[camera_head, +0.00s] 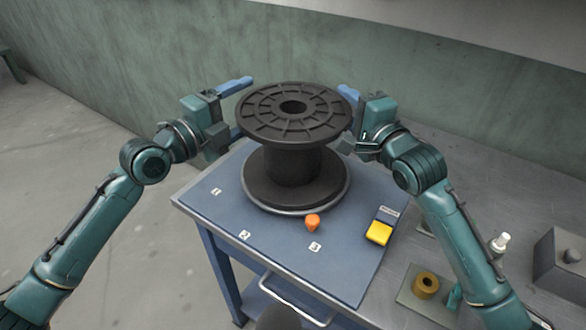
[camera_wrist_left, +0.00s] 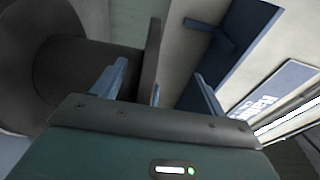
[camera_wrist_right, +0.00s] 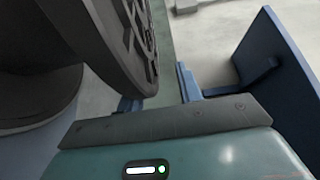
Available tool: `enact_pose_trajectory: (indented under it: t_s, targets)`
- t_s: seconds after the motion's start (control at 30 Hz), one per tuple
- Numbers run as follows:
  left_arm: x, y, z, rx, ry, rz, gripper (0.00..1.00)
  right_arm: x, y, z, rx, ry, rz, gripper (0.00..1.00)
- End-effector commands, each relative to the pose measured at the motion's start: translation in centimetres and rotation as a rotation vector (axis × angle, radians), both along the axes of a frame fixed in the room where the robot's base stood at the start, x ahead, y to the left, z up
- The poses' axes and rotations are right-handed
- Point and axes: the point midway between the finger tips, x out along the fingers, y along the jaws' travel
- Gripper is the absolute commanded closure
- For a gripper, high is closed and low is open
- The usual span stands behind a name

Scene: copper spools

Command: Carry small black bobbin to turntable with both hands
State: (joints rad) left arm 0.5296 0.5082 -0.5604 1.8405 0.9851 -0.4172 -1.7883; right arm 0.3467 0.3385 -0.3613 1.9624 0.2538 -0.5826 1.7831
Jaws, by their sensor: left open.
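The black bobbin (camera_head: 290,170) stands upright, with a ribbed upper flange (camera_head: 262,120) and a wide lower flange. It rests on a round light grey plate (camera_head: 291,212), apparently the turntable, mostly hidden under it. My left gripper (camera_head: 243,106) is open at the left side of the upper flange; in the left wrist view the flange rim (camera_wrist_left: 152,55) shows between its fingers. My right gripper (camera_head: 343,117) is at the right side. In the right wrist view the flange rim (camera_wrist_right: 135,50) lies between its fingers, with a gap to one finger, so it looks open.
The bobbin's plate is on a blue tabletop (camera_head: 270,265) with number cards, an orange marker (camera_head: 312,222) and a yellow block (camera_head: 379,233). A grey bench at right holds a brass ring (camera_head: 425,285), a white bottle (camera_head: 501,242) and a grey box (camera_head: 560,262).

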Motion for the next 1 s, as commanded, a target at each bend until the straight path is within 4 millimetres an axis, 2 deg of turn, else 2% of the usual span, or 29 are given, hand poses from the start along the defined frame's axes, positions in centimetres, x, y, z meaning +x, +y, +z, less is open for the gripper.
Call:
enact_pose_trajectory:
  t_s: [0.03, 0.3, 0.5, 0.93, 1.0]
  targets:
    - [-0.5, 0.5, -0.6, 0.004, -0.001, 0.001, 0.27, 0.1, 0.5, 0.3, 0.01, -0.014, 0.006, 0.65]
    - [-4.0, 3.6, -0.3, -0.001, -0.009, 0.0, 0.27, 0.0, 0.5, 0.3, 0.01, -0.014, 0.007, 0.65]
    - [-5.7, 5.1, -0.1, -0.006, -0.015, 0.0, 0.27, 0.0, 0.5, 0.4, 0.011, -0.014, 0.007, 0.65]
    - [-6.4, 5.7, 0.1, -0.011, -0.017, -0.002, 0.27, 0.0, 0.5, 0.4, 0.011, -0.014, 0.007, 0.65]
    - [-6.4, 5.7, 0.1, -0.01, -0.016, -0.002, 0.27, 0.0, 0.5, 0.4, 0.011, -0.014, 0.006, 0.61]
